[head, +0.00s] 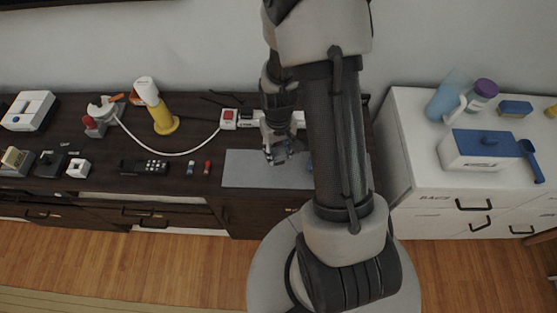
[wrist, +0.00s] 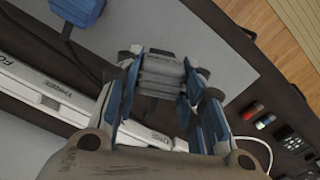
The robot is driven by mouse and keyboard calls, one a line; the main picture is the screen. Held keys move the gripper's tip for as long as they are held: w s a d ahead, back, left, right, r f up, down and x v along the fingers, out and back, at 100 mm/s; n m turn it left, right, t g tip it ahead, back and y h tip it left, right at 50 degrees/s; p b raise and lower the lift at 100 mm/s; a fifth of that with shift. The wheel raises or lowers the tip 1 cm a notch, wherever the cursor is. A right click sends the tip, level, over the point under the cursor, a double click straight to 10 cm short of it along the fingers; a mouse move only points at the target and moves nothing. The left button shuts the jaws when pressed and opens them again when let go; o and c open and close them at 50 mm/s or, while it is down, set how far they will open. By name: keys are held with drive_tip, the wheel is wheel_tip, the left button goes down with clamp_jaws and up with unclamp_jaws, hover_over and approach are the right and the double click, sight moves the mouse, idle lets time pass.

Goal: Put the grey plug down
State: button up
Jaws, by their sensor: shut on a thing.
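My gripper (head: 277,157) is above the grey mat (head: 240,172) on the dark cabinet, near the mat's back edge. In the wrist view, my gripper (wrist: 160,77) is shut on the grey plug (wrist: 160,72), a ridged grey block between its blue finger pads. The bare mat (wrist: 205,45) shows beyond the plug. I cannot tell whether the plug touches the mat. In the head view the plug is too small and covered to make out.
A blue plug (wrist: 76,10) lies on the mat. A white power strip (wrist: 60,95), with a red switch (head: 229,114) at its left end, runs behind the mat. Small red and blue items (head: 191,167) lie left of the mat. A white cabinet (head: 405,150) stands right.

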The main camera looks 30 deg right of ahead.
drive_tip(key=shift+f+b, duration=0.8)
drive_tip(key=shift+f, duration=1.35)
drive_tip(key=shift+f, duration=0.25)
drive_tip(key=o, duration=1.1)
drive_tip(key=shift+r, duration=0.1)
drive_tip(key=shift+c, duration=0.2)
